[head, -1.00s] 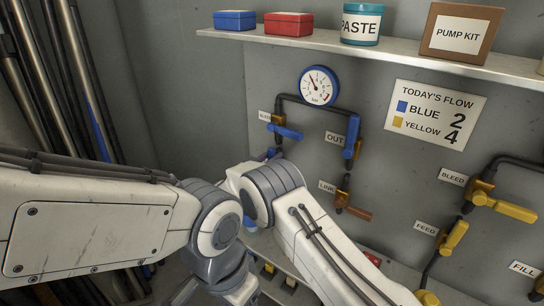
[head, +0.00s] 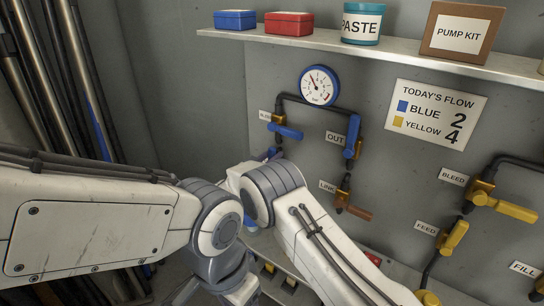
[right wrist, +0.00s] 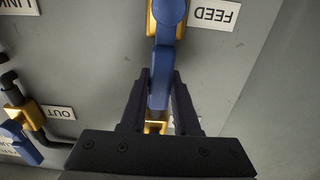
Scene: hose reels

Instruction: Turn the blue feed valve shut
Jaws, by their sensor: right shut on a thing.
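In the head view my right arm's white and grey links cover the feed valve and the right gripper. My left arm comes in from the left, but its gripper does not show.
Other blue-handled valves stand close by: OUT (head: 353,136) and one at upper left (head: 287,131). A LINK valve (head: 357,212) has a brown handle. Yellow valves (head: 505,206) are at right. A shelf (head: 390,49) runs above. My two arms are close together.

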